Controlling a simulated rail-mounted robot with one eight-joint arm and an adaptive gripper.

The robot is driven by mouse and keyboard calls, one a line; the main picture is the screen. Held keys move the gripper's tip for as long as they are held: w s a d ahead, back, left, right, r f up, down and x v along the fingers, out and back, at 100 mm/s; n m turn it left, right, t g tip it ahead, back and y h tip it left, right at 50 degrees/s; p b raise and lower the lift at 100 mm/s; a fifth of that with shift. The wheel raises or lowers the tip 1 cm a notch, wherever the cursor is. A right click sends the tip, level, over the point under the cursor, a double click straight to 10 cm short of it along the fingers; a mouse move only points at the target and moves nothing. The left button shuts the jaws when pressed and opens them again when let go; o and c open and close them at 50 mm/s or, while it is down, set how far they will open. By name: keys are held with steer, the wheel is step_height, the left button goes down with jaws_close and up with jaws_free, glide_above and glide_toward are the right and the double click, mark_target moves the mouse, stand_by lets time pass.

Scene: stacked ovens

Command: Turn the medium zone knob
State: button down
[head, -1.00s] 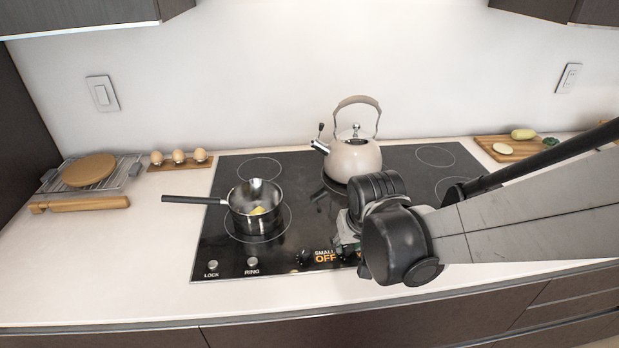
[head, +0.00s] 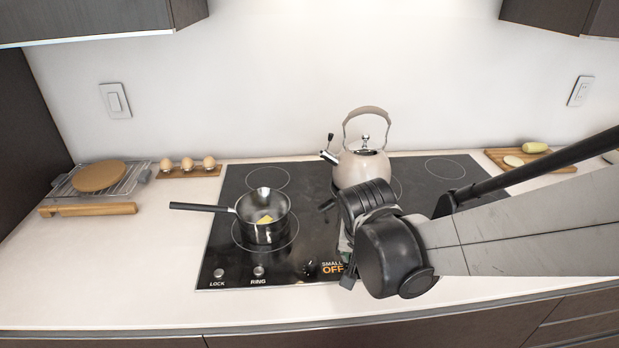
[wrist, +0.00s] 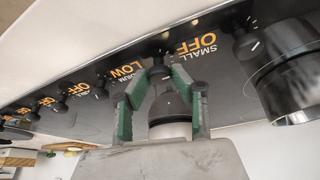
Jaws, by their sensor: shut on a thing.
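The medium zone knob (wrist: 161,74) is a small black knob on the front edge of the black glass cooktop (head: 222,262). In the wrist view my gripper (wrist: 160,80) has its green and grey fingers shut around it. The orange label (wrist: 126,70) beside this knob reads LOW, with part of the word MEDIUM above it. The small zone knob (wrist: 246,46) stands to the right, with its SMALL OFF label (wrist: 197,44) in between. In the head view my arm hides the medium knob and most of the gripper.
A saucepan (head: 264,232) with a yellow piece inside stands on the left burner. A kettle (head: 361,168) stands behind my wrist. Several more knobs (wrist: 62,107) run to the left in the wrist view. Counter left of the cooktop is partly clear (head: 130,260).

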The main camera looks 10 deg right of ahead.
steer(key=c, duration=1.5)
jaws_free()
steer(key=shift+r, duration=0.1)
steer(key=shift+v, duration=5.9)
steer(key=shift+s, duration=0.15)
steer(key=shift+s+d+r+n+t+y, duration=0.15)
steer(key=shift+s+d+n+t+y, duration=0.15)
steer(key=shift+s+n+t, duration=0.55)
steer(key=shift+s+d+r+n+t+y, duration=0.2)
steer(key=shift+s+n, duration=0.35)
steer(key=shift+s, duration=0.65)
steer(key=shift+s+d+r+n+t+y, duration=0.15)
steer(key=shift+s+d+n+t+y, duration=0.25)
steer(key=shift+s+n, duration=0.5)
